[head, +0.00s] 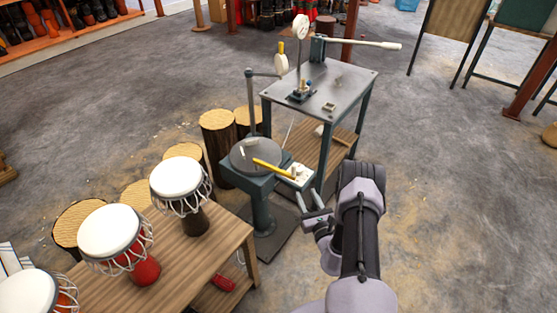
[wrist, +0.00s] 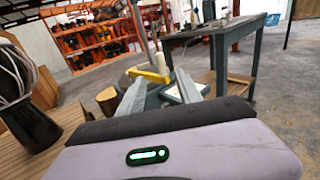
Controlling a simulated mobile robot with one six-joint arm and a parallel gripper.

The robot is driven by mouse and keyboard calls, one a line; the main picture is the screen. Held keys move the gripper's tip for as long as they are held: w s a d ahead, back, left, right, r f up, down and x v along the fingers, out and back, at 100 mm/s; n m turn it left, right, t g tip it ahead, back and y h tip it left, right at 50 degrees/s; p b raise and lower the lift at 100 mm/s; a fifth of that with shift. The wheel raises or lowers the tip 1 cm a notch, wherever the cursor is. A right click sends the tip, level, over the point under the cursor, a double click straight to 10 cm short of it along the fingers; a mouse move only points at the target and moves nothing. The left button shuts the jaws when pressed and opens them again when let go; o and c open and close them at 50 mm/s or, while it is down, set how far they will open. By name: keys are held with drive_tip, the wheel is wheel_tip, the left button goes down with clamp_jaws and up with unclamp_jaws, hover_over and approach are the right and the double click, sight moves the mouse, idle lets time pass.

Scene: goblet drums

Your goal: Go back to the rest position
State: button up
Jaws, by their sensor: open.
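My gripper (head: 308,201) is open and empty in the head view, reaching forward over the floor just in front of the grey round-topped stand. Its two fingers also show in the wrist view (wrist: 160,95), apart with nothing between them. A yellow-handled tool (head: 268,166) lies on the stand's round top (head: 243,158), beyond the fingertips. It also shows as a yellow bar in the wrist view (wrist: 150,75). A small white tray (head: 298,176) sits at the stand's right side, close to the fingertips.
A wooden table (head: 200,262) with several white-topped goblet drums (head: 178,177) stands at the left. A metal worktable (head: 325,88) with a lever stands behind the stand. Log stumps (head: 218,133) stand left of it. The floor at the right (head: 450,200) is clear.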

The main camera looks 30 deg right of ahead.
drive_tip(key=w+a+r+n+g+y, duration=0.1)
drive_tip(key=w+a+r+n+y, duration=0.3)
drive_tip(key=a+r+n+y, duration=0.45)
drive_tip(key=w+a+r+n+g+y, duration=0.1)
drive_tip(key=w+a+r+n+y, duration=0.2)
drive_tip(key=a+r+y, duration=0.6)
drive_tip(key=s+a+r+n+g+y, duration=0.1)
drive_tip(key=s+a+r+n+g, duration=0.25)
drive_tip(key=a+r, duration=0.35)
drive_tip(key=s+a+r+n+g, duration=0.3)
drive_tip(key=a+r+n+g, duration=0.15)
drive_tip(key=a+r, duration=0.3)
drive_tip(key=s+a+r+n+g+h, duration=0.2)
drive_tip(key=s+a+n+g, duration=0.15)
drive_tip(key=s, duration=0.35)
drive_tip(key=s+a+r+n+g+h, duration=0.1)
drive_tip(key=s+a+n+g+h, duration=0.15)
drive_tip(key=s+n, duration=0.35)
drive_tip(key=s+d+r+n+t+h, duration=0.1)
drive_tip(key=s+d+n+t+h, duration=0.1)
drive_tip(key=s, duration=0.4)
drive_tip(key=s+d+r+n+t+h, duration=0.1)
drive_tip(key=s+d+n+t+h, duration=0.1)
drive_tip(key=s+d+h, duration=0.3)
drive_tip(key=shift+s+r+n+h, duration=0.3)
drive_tip(key=shift+s+r+n, duration=0.15)
drive_tip(key=shift+n, duration=0.25)
